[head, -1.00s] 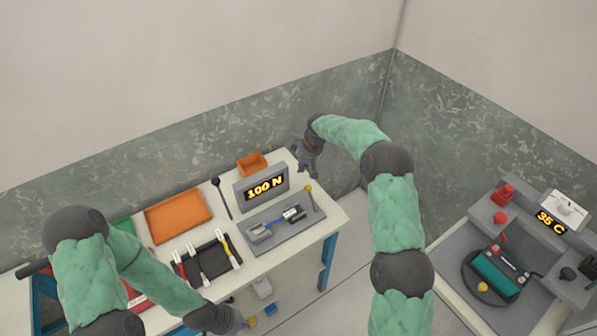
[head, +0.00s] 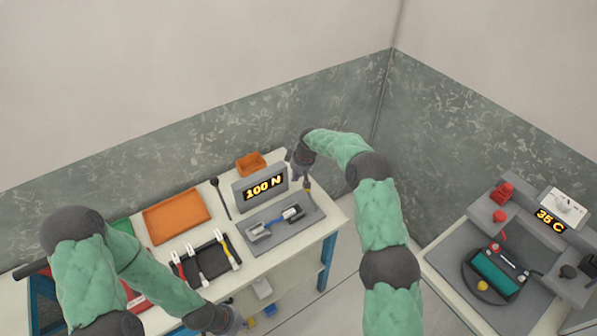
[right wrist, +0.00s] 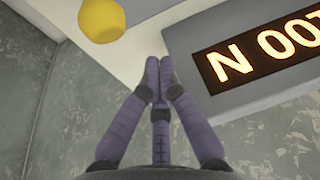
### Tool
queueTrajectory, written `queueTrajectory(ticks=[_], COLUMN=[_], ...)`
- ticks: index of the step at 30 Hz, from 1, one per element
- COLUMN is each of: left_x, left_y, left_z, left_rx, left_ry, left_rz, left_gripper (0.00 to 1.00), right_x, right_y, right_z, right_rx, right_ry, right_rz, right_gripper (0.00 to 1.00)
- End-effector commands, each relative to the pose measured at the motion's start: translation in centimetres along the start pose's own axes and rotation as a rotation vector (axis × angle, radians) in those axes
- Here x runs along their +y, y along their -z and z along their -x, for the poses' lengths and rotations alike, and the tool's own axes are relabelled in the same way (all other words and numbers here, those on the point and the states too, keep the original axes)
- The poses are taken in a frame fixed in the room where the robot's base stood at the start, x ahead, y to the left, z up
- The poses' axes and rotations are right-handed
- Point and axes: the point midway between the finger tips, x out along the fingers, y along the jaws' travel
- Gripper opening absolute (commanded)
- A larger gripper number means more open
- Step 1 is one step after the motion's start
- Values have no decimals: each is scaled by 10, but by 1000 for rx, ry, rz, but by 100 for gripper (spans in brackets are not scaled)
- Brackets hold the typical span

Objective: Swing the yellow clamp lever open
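The clamp lever's yellow knob (head: 308,187) tops a thin post at the right end of a grey plate (head: 283,236). The knob also shows at the top left of the right wrist view (right wrist: 101,20). My right gripper (head: 303,181) is just above and beside the knob in the head view. In the right wrist view its fingertips (right wrist: 160,66) are together with nothing between them, and the knob is outside them. A blue and grey device (head: 290,213) lies on the plate. My left gripper (head: 243,321) is low at the table's front; its fingers are too small to read.
A "100 N" display (head: 261,188) stands behind the plate, close to my right gripper. Another bench (head: 440,267) stands at the right.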

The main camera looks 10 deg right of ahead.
Motion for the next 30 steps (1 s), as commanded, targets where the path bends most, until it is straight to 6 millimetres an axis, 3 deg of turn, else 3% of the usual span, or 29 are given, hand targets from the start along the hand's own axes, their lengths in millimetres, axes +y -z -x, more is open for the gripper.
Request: queueTrajectory(ticks=[6,18,30], left_x=[-1,1,1], left_y=[0,0,0], left_z=[-2,2,2], left_rx=[0,0,0], left_ry=[0,0,0], left_rz=[0,0,0], left_gripper=[0,0,0], right_x=[0,0,0], right_y=[-1,-26,-32], right_z=[-28,-3,1], right_rx=[-1,0,1], right_ry=[1,0,0], right_rz=[0,-1,-1], right_gripper=[0,0,0])
